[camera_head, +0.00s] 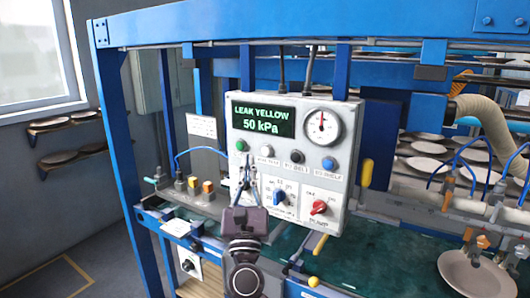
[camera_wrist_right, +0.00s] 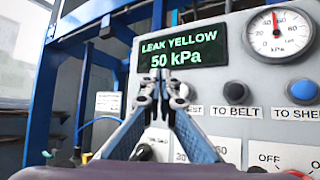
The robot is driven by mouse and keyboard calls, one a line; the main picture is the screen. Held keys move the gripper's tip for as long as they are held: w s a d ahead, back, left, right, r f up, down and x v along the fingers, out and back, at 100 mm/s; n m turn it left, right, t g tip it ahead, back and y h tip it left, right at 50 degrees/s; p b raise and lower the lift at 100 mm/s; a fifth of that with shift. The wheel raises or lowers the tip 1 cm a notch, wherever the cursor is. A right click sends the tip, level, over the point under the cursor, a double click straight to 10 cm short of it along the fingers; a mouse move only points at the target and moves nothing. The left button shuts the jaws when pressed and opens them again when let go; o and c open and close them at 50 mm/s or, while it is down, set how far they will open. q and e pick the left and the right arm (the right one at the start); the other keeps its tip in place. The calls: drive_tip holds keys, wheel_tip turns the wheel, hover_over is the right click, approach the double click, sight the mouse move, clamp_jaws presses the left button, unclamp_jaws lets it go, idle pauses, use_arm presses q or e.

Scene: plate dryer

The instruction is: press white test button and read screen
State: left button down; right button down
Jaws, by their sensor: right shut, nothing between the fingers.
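The grey control panel (camera_head: 350,130) has a dark screen (camera_head: 266,121) with green text: "LEAK YELLOW 50 kPa". The same text shows in the wrist view (camera_wrist_right: 180,52). The white button (camera_head: 266,150) sits below the screen, between a green button (camera_head: 241,145) and a black button (camera_head: 296,156). In the wrist view my fingertips partly cover it. My right gripper (camera_head: 247,162) is shut and empty, its tips in front of the panel just left of the white button. I cannot tell whether they touch the panel. My left gripper is out of view.
Blue frame posts (camera_head: 125,160) stand left. Plates (camera_head: 430,147) lie on racks at right, beside a beige hose (camera_head: 484,118).

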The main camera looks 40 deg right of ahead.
sight(262, 140)
drive_tip(key=shift+w+d, duration=0.3)
drive_tip(key=shift+d, duration=0.4)
drive_tip(key=shift+w+d, duration=0.3)
drive_tip(key=shift+d, duration=0.45)
drive_tip(key=shift+w+d, duration=0.3)
drive_tip(key=shift+d, duration=0.4)
drive_tip(key=shift+w+d+b, duration=0.15)
drive_tip(key=shift+d+b, duration=0.2)
drive_tip(key=shift+d, duration=0.05)
drive_tip(key=shift+w+d, duration=0.2)
drive_tip(key=shift+d, duration=0.25)
idle(0.4)
drive_tip(key=shift+a, duration=0.1)
drive_tip(key=shift+s+a, duration=0.35)
drive_tip(key=shift+a, duration=0.4)
drive_tip(key=shift+s+a, duration=0.3)
drive_tip(key=shift+a, duration=0.45)
drive_tip(key=shift+s+a, duration=0.35)
drive_tip(key=shift+a, duration=0.45)
drive_tip(key=shift+s+a, duration=0.3)
drive_tip(key=shift+a, duration=0.45)
drive_tip(key=shift+f+y, duration=0.1)
drive_tip(key=shift+y, duration=0.2)
